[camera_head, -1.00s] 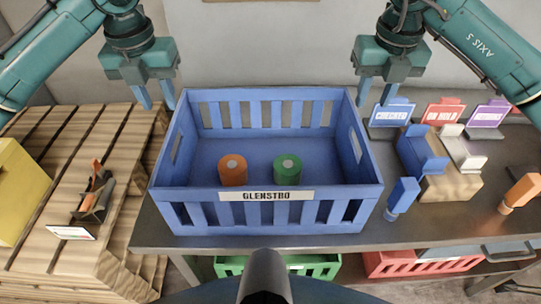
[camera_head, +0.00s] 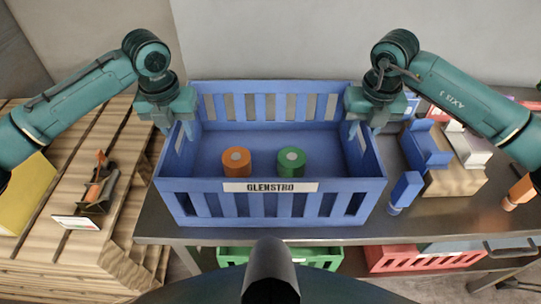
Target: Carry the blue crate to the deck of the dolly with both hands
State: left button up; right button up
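The blue crate (camera_head: 270,205) with a "GLENSTRO" label stands upright on the metal table. An orange roll (camera_head: 236,163) and a green roll (camera_head: 291,162) are inside it. My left gripper (camera_head: 176,127) is at the top of the crate's left end wall, its fingers apart with the rim between them. My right gripper (camera_head: 365,128) is at the right end wall in the same way, fingers apart. The lower fingertips are partly hidden by the walls. I cannot make out a dolly in this view.
Wooden slatted stacks (camera_head: 75,235) with a yellow box (camera_head: 28,195) and a small tool holder stand left. Right of the crate are a blue upright piece (camera_head: 405,190), a wooden block (camera_head: 455,180) and signs. Green (camera_head: 285,256) and red (camera_head: 420,258) crates sit below the table.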

pick_arm(q)
jog(key=shift+w+f, duration=0.1)
jog(key=shift+f, duration=0.6)
pick_arm(e)
jog(key=shift+w+f, duration=0.1)
jog(key=shift+f, duration=0.6)
pick_arm(q)
jog(key=shift+c, duration=0.2)
pick_arm(e)
jog(key=shift+c, duration=0.2)
pick_arm(q)
grip_shut()
pick_arm(e)
grip_shut()
pick_arm(q)
jog(key=shift+r, duration=0.15)
pick_arm(e)
jog(key=shift+r, duration=0.2)
